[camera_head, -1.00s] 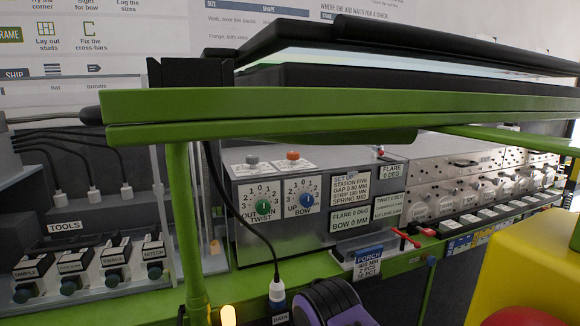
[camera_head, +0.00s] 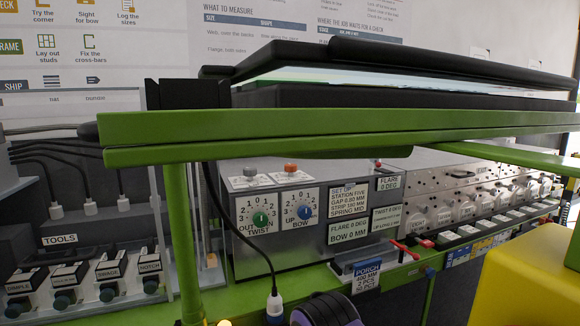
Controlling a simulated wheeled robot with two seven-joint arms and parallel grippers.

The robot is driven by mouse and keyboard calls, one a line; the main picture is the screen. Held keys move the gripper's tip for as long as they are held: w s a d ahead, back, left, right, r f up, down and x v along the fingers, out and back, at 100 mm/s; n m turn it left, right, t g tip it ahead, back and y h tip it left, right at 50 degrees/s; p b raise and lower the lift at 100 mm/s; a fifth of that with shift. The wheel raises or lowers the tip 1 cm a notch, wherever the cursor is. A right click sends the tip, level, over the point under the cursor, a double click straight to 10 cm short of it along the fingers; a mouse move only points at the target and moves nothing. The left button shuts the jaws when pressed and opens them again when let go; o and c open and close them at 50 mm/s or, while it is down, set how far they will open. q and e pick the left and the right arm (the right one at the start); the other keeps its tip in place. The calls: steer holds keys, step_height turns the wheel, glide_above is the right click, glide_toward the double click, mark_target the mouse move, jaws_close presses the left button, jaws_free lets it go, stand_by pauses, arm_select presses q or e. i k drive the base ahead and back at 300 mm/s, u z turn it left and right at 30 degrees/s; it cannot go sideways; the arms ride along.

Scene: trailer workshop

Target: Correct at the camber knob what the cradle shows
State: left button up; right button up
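A grey control box (camera_head: 290,250) stands on the green bench, behind a green post. It has a green knob (camera_head: 261,219) marked TWIST and OUT, and a blue knob (camera_head: 306,213) marked BOW and UP, each on a white numbered dial. No knob marked camber is legible. The exact pointer settings are too small to tell. A grey button and an orange button (camera_head: 290,168) sit on top. Cards on the box read FLARE 0 DEG, BOW 0 MM (camera_head: 350,231) and a set-up list. I cannot identify the cradle or its reading. Neither gripper shows.
A green beam (camera_head: 330,128) under a dark slab crosses the front above the box. TOOLS blocks (camera_head: 85,285) stand at left. A PORCH-labelled block (camera_head: 366,276) and red-handled part (camera_head: 404,250) sit right of the box. A yellow body (camera_head: 525,285) fills the lower right. A black cable hangs before the box.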

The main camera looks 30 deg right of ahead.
mark_target(291, 168)
steer(key=z, duration=3.15)
steer(key=k, duration=0.5)
steer(key=u, duration=1.25)
steer(key=i, duration=0.5)
steer(key=u, duration=0.05)
steer(key=k, duration=1.15)
steer(key=u, duration=0.5)
steer(key=i, duration=0.7)
